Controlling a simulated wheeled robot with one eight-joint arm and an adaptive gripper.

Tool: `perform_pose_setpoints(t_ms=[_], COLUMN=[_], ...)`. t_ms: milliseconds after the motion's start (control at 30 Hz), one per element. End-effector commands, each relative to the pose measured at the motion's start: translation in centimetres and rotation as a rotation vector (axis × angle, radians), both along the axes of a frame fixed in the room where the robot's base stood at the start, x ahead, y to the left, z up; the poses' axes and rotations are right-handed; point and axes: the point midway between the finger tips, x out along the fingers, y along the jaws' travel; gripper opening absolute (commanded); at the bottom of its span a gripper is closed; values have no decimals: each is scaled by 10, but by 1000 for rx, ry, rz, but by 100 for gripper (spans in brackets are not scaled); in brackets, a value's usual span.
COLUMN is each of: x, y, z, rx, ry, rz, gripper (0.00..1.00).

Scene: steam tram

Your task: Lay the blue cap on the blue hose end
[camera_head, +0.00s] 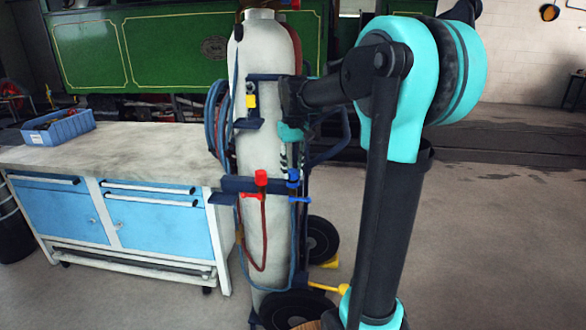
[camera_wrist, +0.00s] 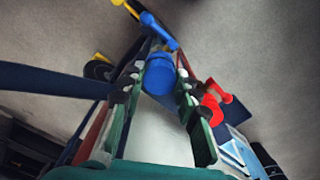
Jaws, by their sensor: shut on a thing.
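The blue cap (camera_wrist: 160,76) is between the two fingers of my gripper (camera_wrist: 158,88) in the wrist view, and the gripper is shut on it. In the head view my gripper (camera_head: 290,163) points down, with the blue cap (camera_head: 293,175) at its fingertips. The cap is directly above the blue lever (camera_head: 299,199) at the blue hose end, in front of the gas cylinder. The blue lever (camera_wrist: 160,32) also shows just beyond the cap in the wrist view. The hose end itself is hidden by the cap, and I cannot tell whether they touch.
A red cap (camera_head: 261,177) stands on the red hose end just left, close to my gripper. The grey gas cylinder (camera_head: 262,110) stands on a wheeled cart behind. A workbench (camera_head: 150,145) with a blue bin (camera_head: 58,127) is at the left. The floor at right is clear.

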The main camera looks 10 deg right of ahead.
Motion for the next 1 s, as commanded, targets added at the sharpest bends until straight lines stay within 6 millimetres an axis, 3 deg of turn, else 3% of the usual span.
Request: perform_pose_setpoints(t_ms=[733,767,800,933,1000], x=[0,0,0,0,0], y=[0,0,0,0,0], z=[-8,-8,-8,-8,-8], rx=[0,0,0,0,0], ry=[0,0,0,0,0], rz=[0,0,0,0,0], gripper=[17,32,37,53,55])
